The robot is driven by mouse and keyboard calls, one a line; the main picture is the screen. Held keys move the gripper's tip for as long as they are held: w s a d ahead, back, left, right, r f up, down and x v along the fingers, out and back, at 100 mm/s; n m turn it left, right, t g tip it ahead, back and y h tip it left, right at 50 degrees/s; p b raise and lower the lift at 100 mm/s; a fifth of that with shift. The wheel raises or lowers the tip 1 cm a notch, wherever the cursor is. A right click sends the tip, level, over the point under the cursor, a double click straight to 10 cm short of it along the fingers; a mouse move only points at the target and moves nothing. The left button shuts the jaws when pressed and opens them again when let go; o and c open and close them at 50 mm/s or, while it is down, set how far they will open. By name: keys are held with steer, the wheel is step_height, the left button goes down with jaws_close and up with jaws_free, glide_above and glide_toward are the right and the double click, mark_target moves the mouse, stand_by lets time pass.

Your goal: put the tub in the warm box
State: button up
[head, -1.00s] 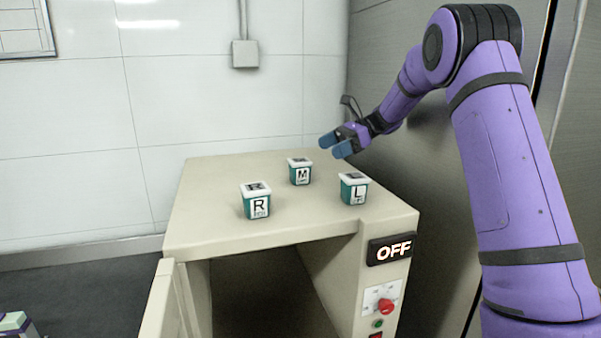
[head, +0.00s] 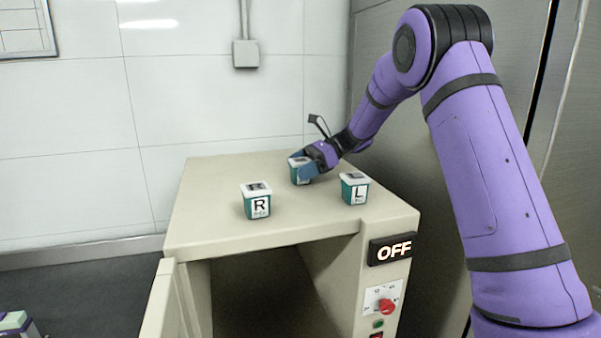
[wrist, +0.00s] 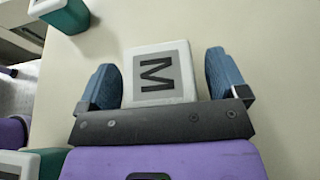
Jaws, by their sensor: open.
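The tub marked M (head: 297,164) stands upright on top of the cream warm box (head: 225,236), towards the back. My gripper (head: 302,170) is open around it, partly hiding it in the head view. In the wrist view the white M lid (wrist: 158,73) lies between the two blue fingers of my gripper (wrist: 164,82), with a small gap at each side. The tub marked R (head: 256,201) stands at the front left of the top, and the tub marked L (head: 354,188) at the right. The box's front is open, with a dark inside (head: 265,295).
The open door (head: 160,300) of the box stands at its left front. An OFF sign (head: 391,249) and a red knob (head: 386,305) are on its right front. A tiled wall is behind, and a grey metal panel stands to the right.

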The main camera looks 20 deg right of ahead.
steer(key=c, duration=1.2)
